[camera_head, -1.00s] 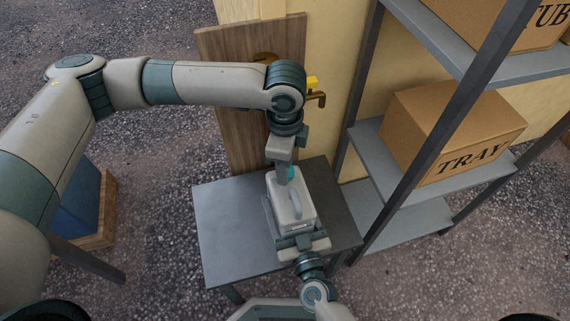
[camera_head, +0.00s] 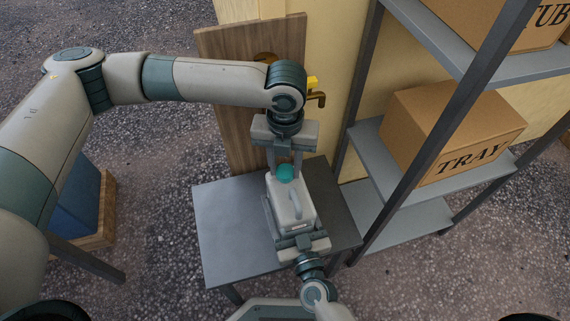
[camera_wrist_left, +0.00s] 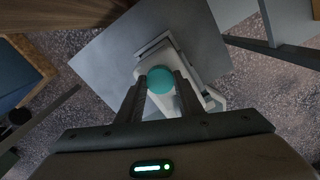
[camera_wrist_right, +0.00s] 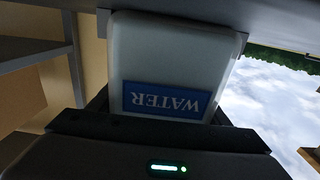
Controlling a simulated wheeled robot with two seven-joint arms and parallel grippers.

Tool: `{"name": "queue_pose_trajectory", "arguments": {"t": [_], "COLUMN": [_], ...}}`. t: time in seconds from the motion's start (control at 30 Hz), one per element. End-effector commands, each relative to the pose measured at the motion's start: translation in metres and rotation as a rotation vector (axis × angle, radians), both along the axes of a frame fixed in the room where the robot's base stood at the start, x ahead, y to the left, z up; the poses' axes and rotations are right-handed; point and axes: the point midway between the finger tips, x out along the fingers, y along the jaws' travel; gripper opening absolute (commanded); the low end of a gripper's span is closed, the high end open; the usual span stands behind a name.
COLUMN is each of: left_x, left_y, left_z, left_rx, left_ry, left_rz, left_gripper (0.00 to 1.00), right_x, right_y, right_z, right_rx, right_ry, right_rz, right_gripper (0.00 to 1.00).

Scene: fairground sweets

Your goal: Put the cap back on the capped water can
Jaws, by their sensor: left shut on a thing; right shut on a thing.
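The water can (camera_head: 296,214) is a pale grey jug with a top handle, standing on the grey table. Its blue WATER label (camera_wrist_right: 166,100) shows upside down in the right wrist view. The teal cap (camera_head: 286,173) is round and sits between the fingers of my left gripper (camera_head: 285,166), at the can's far end. In the left wrist view the cap (camera_wrist_left: 160,80) hides the can's mouth, so I cannot tell whether it is seated. My left gripper is shut on the cap. My right gripper (camera_head: 302,240) is shut on the can's near end.
The small grey table (camera_head: 225,235) has clear room left of the can. A metal shelf (camera_head: 365,140) with a TRAY box (camera_head: 450,130) is at the right. A blue crate (camera_head: 75,210) is at the left.

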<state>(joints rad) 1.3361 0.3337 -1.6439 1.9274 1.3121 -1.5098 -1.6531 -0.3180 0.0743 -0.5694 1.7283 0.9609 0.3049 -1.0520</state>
Motion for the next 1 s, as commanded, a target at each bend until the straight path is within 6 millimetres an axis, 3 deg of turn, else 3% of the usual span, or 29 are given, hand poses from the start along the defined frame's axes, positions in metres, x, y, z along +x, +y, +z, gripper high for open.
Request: {"name": "queue_pose_trajectory", "arguments": {"t": [0.2,0.33,0.37,0.43,0.47,0.8,1.0], "left_x": [0.001,0.001,0.001,0.001,0.001,0.000,0.001], "left_y": [0.000,0.000,0.000,0.000,0.000,0.000,0.000], "left_z": [0.001,0.001,0.001,0.001,0.000,0.001,0.014], "left_rx": [0.001,0.001,0.001,0.001,0.001,0.000,-0.001], "left_ry": [-0.003,-0.002,-0.003,-0.002,-0.002,-0.001,-0.003], "left_rz": [-0.304,-0.291,-0.291,-0.290,-0.290,-0.290,-0.290], "left_gripper": [0.09,0.09,0.35,0.52,0.55,0.55,0.55], "right_x": [0.000,0.000,0.000,0.000,0.000,0.000,0.000], "right_y": [-0.001,-0.001,-0.001,-0.001,-0.001,-0.001,-0.001], "right_z": [-0.001,-0.001,-0.001,-0.001,-0.001,-0.001,-0.001], "right_rx": [-0.001,-0.001,-0.001,-0.001,-0.001,-0.001,-0.002], "right_ry": [0.001,0.001,0.001,0.001,0.001,0.001,0.000], "right_rz": [-0.002,-0.002,-0.002,-0.002,-0.002,-0.002,-0.002], "right_gripper": [0.08,0.08,0.08,0.08,0.08,0.08,0.08]}}
